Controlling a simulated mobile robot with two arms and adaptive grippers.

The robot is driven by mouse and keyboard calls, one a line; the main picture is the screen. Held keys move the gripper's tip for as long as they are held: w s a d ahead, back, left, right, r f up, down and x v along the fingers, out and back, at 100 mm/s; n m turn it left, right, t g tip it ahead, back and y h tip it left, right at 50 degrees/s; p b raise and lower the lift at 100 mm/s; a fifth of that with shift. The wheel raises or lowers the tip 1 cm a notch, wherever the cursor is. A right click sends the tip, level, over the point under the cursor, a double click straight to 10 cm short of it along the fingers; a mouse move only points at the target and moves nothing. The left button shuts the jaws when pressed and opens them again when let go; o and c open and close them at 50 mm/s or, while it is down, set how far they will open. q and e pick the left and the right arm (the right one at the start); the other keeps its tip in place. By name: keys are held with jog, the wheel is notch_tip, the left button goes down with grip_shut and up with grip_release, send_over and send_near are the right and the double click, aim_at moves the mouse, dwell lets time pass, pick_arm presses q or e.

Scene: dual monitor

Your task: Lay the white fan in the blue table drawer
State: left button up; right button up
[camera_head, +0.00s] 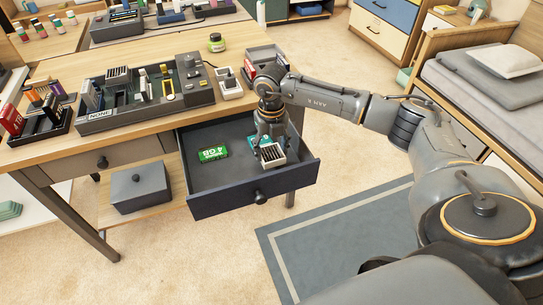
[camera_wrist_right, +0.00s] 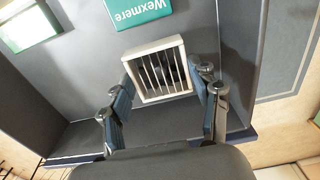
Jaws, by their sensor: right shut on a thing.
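The white fan (camera_head: 272,156) is a small square frame with dark slots, inside the open blue drawer (camera_head: 252,199) near its right side. My right gripper (camera_head: 269,144) reaches down into the drawer and is shut on the fan. In the right wrist view the fan (camera_wrist_right: 157,70) lies between the two fingers (camera_wrist_right: 164,95), its slatted face toward the camera. It is low in the drawer; I cannot tell whether it touches the floor. My left gripper is not in view.
In the drawer, a green box (camera_head: 213,154) lies left of the fan and a teal box (camera_head: 256,141) lies just behind it. The wooden tabletop (camera_head: 142,129) above holds a grey organiser (camera_head: 190,98). A grey lidded box (camera_head: 139,189) stands below on the left.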

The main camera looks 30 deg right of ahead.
aim_at(272, 153)
notch_tip(272, 153, down, 3)
jog(key=shift+r, duration=0.2)
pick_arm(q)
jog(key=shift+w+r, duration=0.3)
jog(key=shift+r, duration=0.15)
pick_arm(e)
jog(key=shift+f, duration=0.1)
jog(key=o, duration=1.2)
jog(key=shift+s, duration=0.1)
jog(key=shift+c, duration=0.2)
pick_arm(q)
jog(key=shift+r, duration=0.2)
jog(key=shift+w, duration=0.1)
pick_arm(e)
jog(key=shift+r, duration=0.4)
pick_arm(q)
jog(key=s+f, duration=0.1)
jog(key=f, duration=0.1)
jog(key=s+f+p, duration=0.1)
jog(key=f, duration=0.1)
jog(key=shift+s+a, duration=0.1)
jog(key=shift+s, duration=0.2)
pick_arm(e)
notch_tip(272, 153, up, 12)
jog(key=shift+f, duration=0.25)
